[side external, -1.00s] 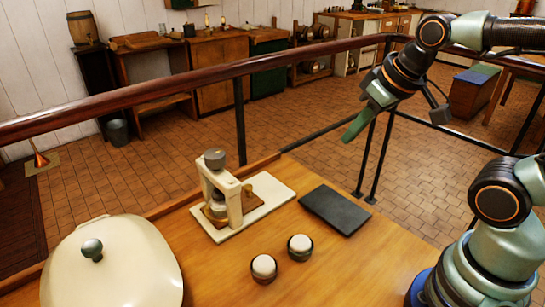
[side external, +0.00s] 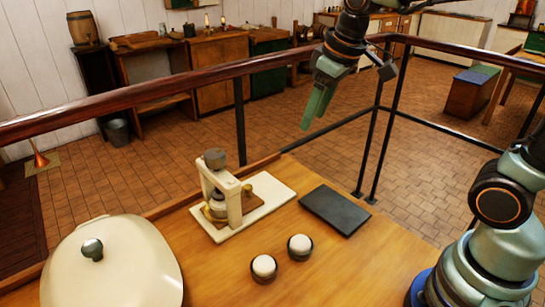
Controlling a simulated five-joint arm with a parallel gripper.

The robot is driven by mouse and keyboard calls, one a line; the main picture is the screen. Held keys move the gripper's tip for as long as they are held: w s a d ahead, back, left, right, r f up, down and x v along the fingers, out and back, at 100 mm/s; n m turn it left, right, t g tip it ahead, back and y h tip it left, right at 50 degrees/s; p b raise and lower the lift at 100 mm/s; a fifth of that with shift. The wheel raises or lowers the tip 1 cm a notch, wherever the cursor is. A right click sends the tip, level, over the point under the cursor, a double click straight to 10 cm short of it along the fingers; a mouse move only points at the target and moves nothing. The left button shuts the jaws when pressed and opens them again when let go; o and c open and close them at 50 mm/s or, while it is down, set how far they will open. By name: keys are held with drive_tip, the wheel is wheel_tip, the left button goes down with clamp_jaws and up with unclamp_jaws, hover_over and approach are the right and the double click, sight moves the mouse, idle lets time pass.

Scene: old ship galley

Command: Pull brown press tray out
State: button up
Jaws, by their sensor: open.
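A cream press (side external: 233,204) with a grey knob on top stands on a white board (side external: 268,204) on the wooden table. A brown tray (side external: 248,204) sits low in the press frame, partly hidden by the frame's upright. A small brass-coloured knob (side external: 247,190) shows at the tray's right side. A pale round piece (side external: 217,207) sits under the press head. My gripper (side external: 311,112) is open and empty, with green fingers pointing down. It is in the air above and to the right of the press, well apart from it.
A dark flat slab (side external: 335,209) lies right of the board. Two dark cups with white tops (side external: 264,267) (side external: 300,246) stand in front. A large cream lidded dish (side external: 112,268) fills the lower left. A railing (side external: 240,68) runs behind the table.

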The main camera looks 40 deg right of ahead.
drive_tip(key=w+a+f+n+g, duration=0.2)
drive_tip(key=w+a+f+n, duration=0.15)
drive_tip(key=w, duration=0.45)
drive_tip(key=n+g, duration=0.2)
drive_tip(key=n, duration=0.1)
approach(248, 185)
drive_tip(key=shift+m, duration=0.25)
wheel_tip(248, 185, down, 10)
drive_tip(key=shift+s+a+f, duration=0.1)
drive_tip(key=shift+a, duration=0.05)
clamp_jaws()
idle(0.8)
